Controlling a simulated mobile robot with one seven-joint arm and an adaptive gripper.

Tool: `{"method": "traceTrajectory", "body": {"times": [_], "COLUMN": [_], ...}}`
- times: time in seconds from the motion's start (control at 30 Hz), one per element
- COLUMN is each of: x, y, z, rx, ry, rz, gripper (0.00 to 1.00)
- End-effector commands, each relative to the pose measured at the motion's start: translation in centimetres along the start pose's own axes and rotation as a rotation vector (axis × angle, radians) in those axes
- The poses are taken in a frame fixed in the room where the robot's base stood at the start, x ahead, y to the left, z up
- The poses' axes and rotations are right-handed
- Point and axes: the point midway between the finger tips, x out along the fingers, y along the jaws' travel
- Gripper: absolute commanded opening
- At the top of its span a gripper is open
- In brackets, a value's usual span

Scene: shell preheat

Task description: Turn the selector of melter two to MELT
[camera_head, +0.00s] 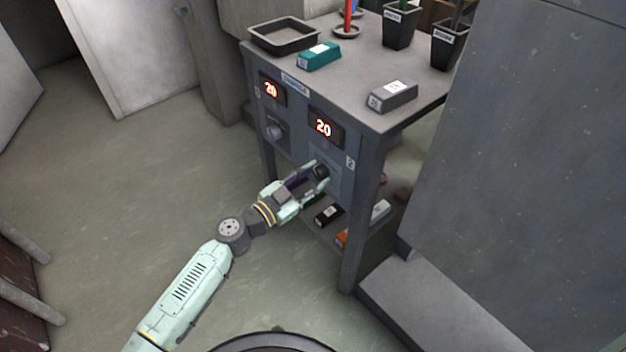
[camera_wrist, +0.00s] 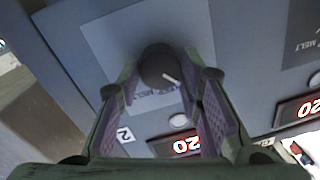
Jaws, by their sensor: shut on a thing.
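Melter two's panel (camera_head: 345,186) is on the right half of the bench front, marked "2" (camera_wrist: 125,135). Its selector, a dark round knob (camera_head: 321,171), also shows in the wrist view (camera_wrist: 158,62). A white pointer line on the knob slants toward the lower right of the wrist picture. Printed words lie below the knob there; one looks like MELT (camera_wrist: 143,97), and the other is partly hidden by a finger. My gripper (camera_head: 316,178) has its fingers on both sides of the knob and is shut on it. Melter two's display (camera_head: 323,128) reads 20.
Melter one's display (camera_head: 271,90) reads 20, with its knob (camera_head: 274,131) below, left of my gripper. A tray (camera_head: 284,36), teal block (camera_head: 319,56) and grey block (camera_head: 392,96) stand on top. Small blocks lie on the lower shelf. A large grey cabinet (camera_head: 540,150) stands right.

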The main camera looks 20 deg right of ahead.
Motion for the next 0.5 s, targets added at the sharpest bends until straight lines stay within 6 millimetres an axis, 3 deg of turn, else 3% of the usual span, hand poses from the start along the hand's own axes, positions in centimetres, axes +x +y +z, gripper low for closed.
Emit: {"method": "traceTrajectory", "body": {"times": [0.5], "x": [-0.01], "y": [0.35], "z": [0.74], "rx": [0.462], "ry": [0.032], "rz": [-0.004], "gripper": [0.05]}}
